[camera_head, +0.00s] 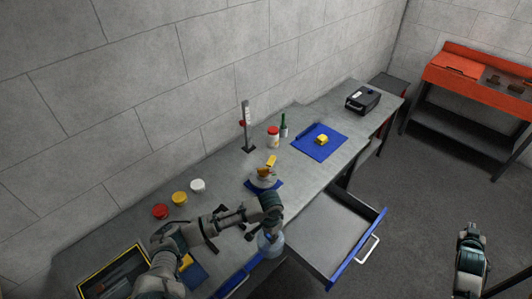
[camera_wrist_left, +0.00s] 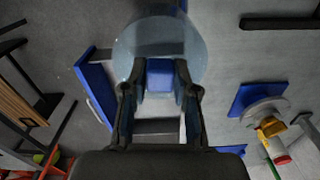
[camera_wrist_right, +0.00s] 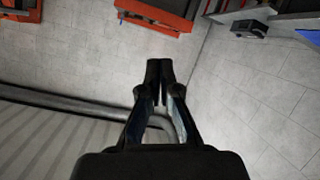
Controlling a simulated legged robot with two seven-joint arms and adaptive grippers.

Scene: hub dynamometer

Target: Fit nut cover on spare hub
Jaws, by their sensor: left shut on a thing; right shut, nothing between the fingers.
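The nut cover (camera_wrist_left: 160,42) looks like a pale, see-through round dome with a blue grip block. My left gripper (camera_wrist_left: 159,78) is shut on that block. In the head view the cover (camera_head: 265,246) hangs under my left gripper (camera_head: 269,226) near the bench's front edge, beside the open drawer. The grey hub (camera_head: 261,180) sits on a small blue mat farther back on the bench, with a yellow part on top. The hub (camera_wrist_left: 262,112) is also right of the cover in the left wrist view. My right gripper (camera_wrist_right: 158,72) is shut and empty, away from the bench.
An open drawer (camera_head: 329,225) juts from the bench front. Red, yellow and white lids (camera_head: 179,198) stand at the back left. A gauge stand (camera_head: 247,130), a red-capped jar (camera_head: 273,136) and a green bottle (camera_head: 284,127) stand behind the hub. A blue mat (camera_head: 315,151) bears a yellow item.

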